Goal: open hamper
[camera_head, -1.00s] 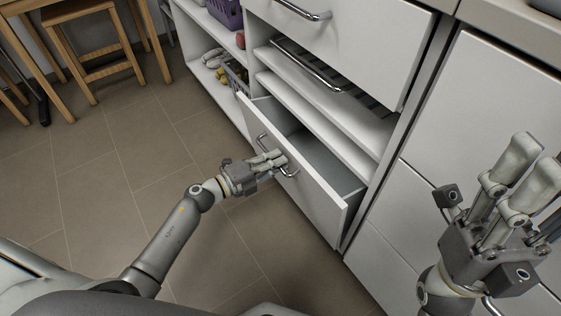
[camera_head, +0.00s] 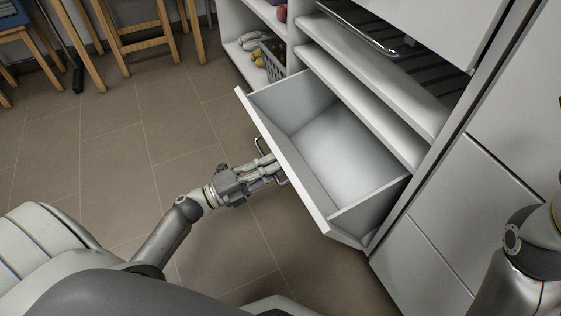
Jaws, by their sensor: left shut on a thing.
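The hamper is a white pull-out drawer (camera_head: 284,160) low in the white cabinet. It stands well out from the cabinet, and its empty pale inside shows. My left gripper (camera_head: 278,172) is at the outer side of the drawer front, shut on its metal handle (camera_head: 259,146). The fingers hide part of the handle. In the head view only a part of my right arm shows at the right edge; its gripper is out of the picture.
Closed white panels (camera_head: 462,215) are to the right. Wooden stools (camera_head: 140,30) stand at the back left. The tiled floor (camera_head: 105,150) is clear.

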